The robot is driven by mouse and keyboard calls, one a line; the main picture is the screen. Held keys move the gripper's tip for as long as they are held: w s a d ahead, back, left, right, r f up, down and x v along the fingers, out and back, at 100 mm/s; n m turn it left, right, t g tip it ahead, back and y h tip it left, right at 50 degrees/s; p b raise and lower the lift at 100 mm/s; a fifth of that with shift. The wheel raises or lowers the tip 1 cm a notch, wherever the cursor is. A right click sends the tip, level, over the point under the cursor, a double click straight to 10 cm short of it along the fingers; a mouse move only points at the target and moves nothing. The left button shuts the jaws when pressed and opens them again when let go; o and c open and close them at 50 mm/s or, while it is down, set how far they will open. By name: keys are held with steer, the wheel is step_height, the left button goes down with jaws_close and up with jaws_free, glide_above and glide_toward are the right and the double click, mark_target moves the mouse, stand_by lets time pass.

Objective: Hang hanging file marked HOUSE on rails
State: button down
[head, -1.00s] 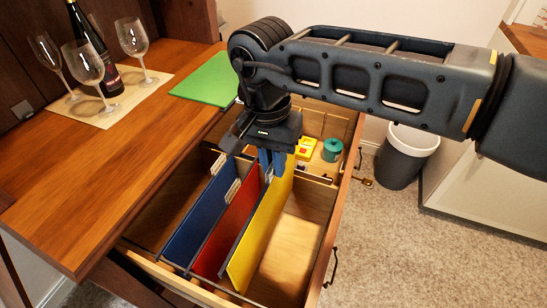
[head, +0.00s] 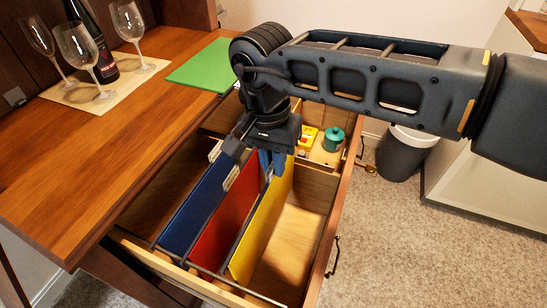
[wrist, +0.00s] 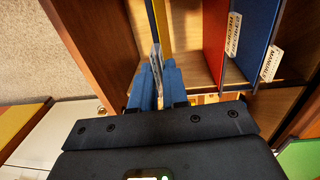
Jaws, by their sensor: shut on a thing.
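A yellow hanging file (head: 262,233) is upright in the open drawer, right of a red file (head: 225,229) and a blue file (head: 195,211). My gripper (head: 268,165) is shut on the top edge of the yellow file near its far end. The wrist view shows the blue fingertips (wrist: 157,80) closed on a pale tab, seen nearly edge-on. Its writing cannot be read, so I cannot tell if it says HOUSE.
A green file (head: 203,66) lies on the desk top beside wine glasses (head: 78,45) and a bottle (head: 90,35). The drawer's right part (head: 290,250) is empty. A teal jar (head: 333,139) stands in the rear compartment. A waste bin (head: 403,155) stands beyond the drawer.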

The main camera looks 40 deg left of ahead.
mark_target(273, 188)
steer(key=shift+f+b, duration=2.75)
steer(key=shift+f, duration=1.7)
steer(key=c, duration=1.1)
jaws_free()
steer(key=shift+o, duration=0.5)
steer(key=shift+o, duration=1.3)
steer(key=shift+r, duration=0.2)
steer(key=r+p, duration=0.1)
steer(key=r, duration=0.1)
steer(key=r+p, duration=0.2)
steer(key=shift+a+r, duration=0.2)
steer(key=shift+r, duration=0.15)
